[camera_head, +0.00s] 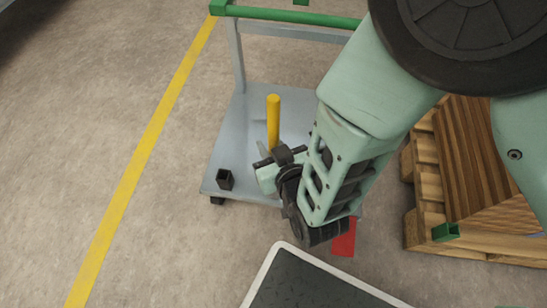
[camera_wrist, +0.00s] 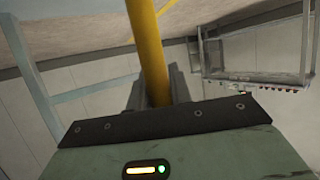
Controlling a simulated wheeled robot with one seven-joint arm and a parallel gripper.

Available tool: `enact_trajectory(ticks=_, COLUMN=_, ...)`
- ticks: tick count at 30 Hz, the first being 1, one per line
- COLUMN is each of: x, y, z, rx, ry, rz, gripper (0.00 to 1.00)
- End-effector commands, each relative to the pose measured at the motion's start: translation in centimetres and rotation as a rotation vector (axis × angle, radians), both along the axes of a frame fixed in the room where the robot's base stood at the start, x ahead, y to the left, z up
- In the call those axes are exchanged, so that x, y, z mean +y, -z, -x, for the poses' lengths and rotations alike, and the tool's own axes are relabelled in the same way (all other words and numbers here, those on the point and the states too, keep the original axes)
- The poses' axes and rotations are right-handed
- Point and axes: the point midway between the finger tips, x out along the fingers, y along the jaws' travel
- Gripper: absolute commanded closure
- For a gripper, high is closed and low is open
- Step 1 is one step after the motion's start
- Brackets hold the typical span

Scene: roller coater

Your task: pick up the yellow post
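The yellow post (camera_head: 273,122) stands roughly upright over the grey cart deck (camera_head: 232,140); its lower end is hidden behind my gripper. My gripper (camera_head: 266,166) is at the lower part of the post, low over the cart's front part. In the wrist view the post (camera_wrist: 150,45) runs down between the two grey fingers (camera_wrist: 158,92). The fingers lie close against both sides of the post with no clear gap, so my gripper looks shut on it. Whether the post's foot touches the deck is hidden.
A black square socket (camera_head: 225,180) sits on the cart's front left corner. The cart's green rail (camera_head: 290,17) runs along the back. A wooden pallet stack (camera_head: 425,165) stands at right. Bare floor lies left, with a yellow line (camera_head: 150,137).

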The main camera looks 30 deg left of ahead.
Motion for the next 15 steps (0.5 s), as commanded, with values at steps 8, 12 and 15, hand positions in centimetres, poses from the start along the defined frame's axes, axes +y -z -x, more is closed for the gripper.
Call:
enact_trajectory(ticks=8, x=0.0, y=0.0, z=0.0, rx=-0.001, ry=0.0, rz=-0.001, gripper=1.0)
enact_trajectory(ticks=12, x=0.0, y=-0.5, z=0.0, rx=0.0, ry=0.0, rz=-0.001, gripper=1.0)
enact_trajectory(ticks=15, x=0.0, y=-1.9, z=0.0, rx=0.0, ry=-0.001, rz=-0.002, gripper=1.0)
